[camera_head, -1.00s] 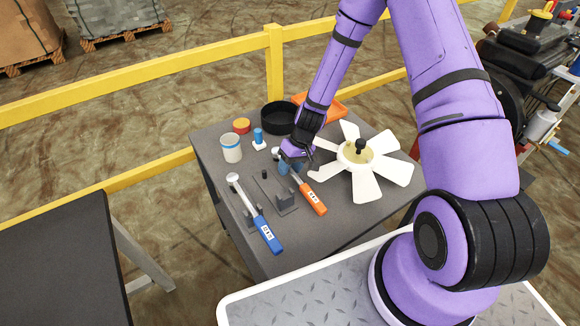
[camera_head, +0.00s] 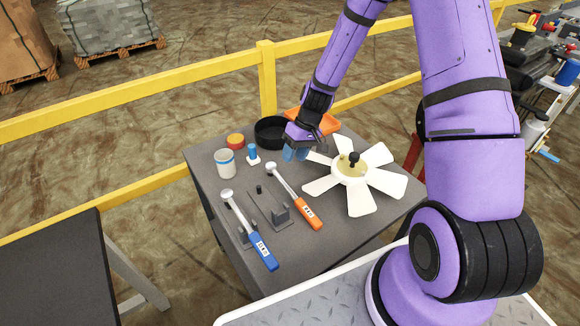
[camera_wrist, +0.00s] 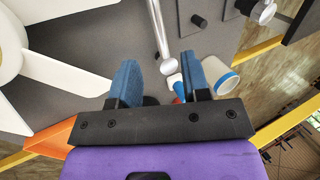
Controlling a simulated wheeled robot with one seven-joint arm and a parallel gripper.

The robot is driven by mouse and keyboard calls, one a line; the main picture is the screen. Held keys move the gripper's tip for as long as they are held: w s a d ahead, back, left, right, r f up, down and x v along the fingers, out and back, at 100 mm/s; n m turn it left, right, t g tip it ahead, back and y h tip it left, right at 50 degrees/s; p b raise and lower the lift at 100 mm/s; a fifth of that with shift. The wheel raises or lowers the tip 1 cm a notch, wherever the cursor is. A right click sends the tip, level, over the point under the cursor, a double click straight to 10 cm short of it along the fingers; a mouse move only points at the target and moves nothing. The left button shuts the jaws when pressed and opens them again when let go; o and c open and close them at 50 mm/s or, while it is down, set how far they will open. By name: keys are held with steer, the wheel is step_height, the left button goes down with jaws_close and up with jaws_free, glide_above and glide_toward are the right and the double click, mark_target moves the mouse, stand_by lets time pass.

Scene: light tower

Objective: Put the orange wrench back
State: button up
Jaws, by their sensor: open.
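The orange wrench (camera_head: 295,197) lies on the grey table beside its holder, its orange handle toward the front and its silver ring end toward the back left. In the wrist view its silver shaft (camera_wrist: 160,30) shows ahead of the fingers, with the handle out of frame. My gripper (camera_head: 296,152) is open and empty, above the table behind the wrench. In the wrist view its blue fingers (camera_wrist: 158,82) are apart, with the wrench's end near the gap between them.
A blue wrench (camera_head: 250,232) lies on a holder to the left. A white fan (camera_head: 340,185) fills the table's right side. A white cup (camera_head: 225,164), a red-yellow tin (camera_head: 235,141), a small blue-topped part (camera_head: 252,154), a black bowl (camera_head: 270,131) and an orange tray (camera_head: 325,122) stand at the back.

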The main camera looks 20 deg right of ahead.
steer(key=s+d+r+t+h, duration=0.1)
steer(key=s+r, duration=0.2)
steer(key=r, duration=0.9)
steer(key=s+d+r+t+h, duration=0.15)
steer(key=s+r, duration=0.25)
steer(key=r, duration=0.8)
steer(key=s+r+m+t+h, duration=0.1)
steer(key=s+r+t, duration=0.1)
steer(key=s+r, duration=0.5)
steer(key=s+d+r+m+t+h, duration=0.1)
steer(key=s+r, duration=0.6)
steer(key=s, duration=0.6)
steer(key=shift+d+t, duration=0.15)
steer(key=shift+t, duration=0.2)
steer(key=shift+w+r, duration=0.1)
steer(key=shift+c, duration=0.4)
